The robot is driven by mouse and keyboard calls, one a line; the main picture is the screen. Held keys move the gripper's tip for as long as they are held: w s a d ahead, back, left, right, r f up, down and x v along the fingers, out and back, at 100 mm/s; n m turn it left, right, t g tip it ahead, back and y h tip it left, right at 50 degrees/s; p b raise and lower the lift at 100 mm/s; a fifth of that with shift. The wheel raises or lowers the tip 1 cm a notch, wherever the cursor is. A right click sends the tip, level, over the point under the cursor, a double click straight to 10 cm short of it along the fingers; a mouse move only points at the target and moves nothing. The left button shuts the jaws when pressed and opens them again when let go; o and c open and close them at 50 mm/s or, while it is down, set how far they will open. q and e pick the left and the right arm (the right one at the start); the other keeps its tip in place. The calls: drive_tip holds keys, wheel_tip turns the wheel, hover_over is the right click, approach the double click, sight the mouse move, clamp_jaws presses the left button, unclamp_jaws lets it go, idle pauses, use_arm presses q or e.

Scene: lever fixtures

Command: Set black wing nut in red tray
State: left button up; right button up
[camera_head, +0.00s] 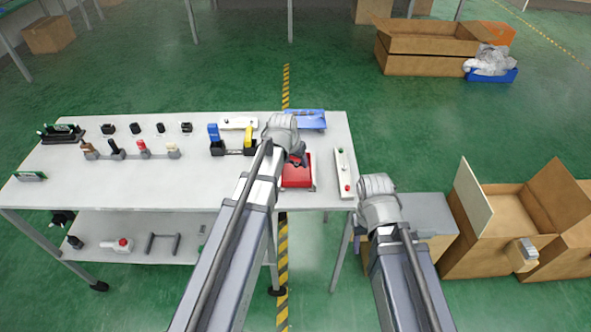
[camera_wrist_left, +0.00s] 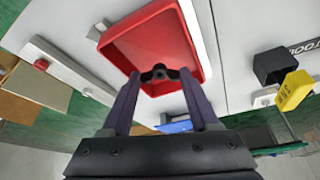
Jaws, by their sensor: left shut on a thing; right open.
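The black wing nut (camera_wrist_left: 160,73) is between the fingertips of my left gripper (camera_wrist_left: 158,82) in the left wrist view. The gripper is shut on it, and its wings reach out to both fingers. Behind it is the red tray (camera_wrist_left: 188,28), a shallow tray with raised walls. In the head view the left gripper (camera_head: 297,157) is over the far part of the red tray (camera_head: 297,183), partly hidden by my arm. I cannot tell whether the nut touches the tray floor.
A white bar with red and green buttons (camera_head: 343,172) lies right of the tray. A blue tray (camera_head: 305,119) is behind it. Open cardboard boxes (camera_head: 500,225) stand at the right.

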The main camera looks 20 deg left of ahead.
sight(295, 166)
use_arm(q)
drive_tip(key=shift+f+b, duration=0.95)
drive_tip(key=shift+f, duration=0.45)
drive_tip(key=shift+f, duration=0.1)
drive_tip(key=o, duration=1.1)
drive_tip(key=shift+o, duration=0.2)
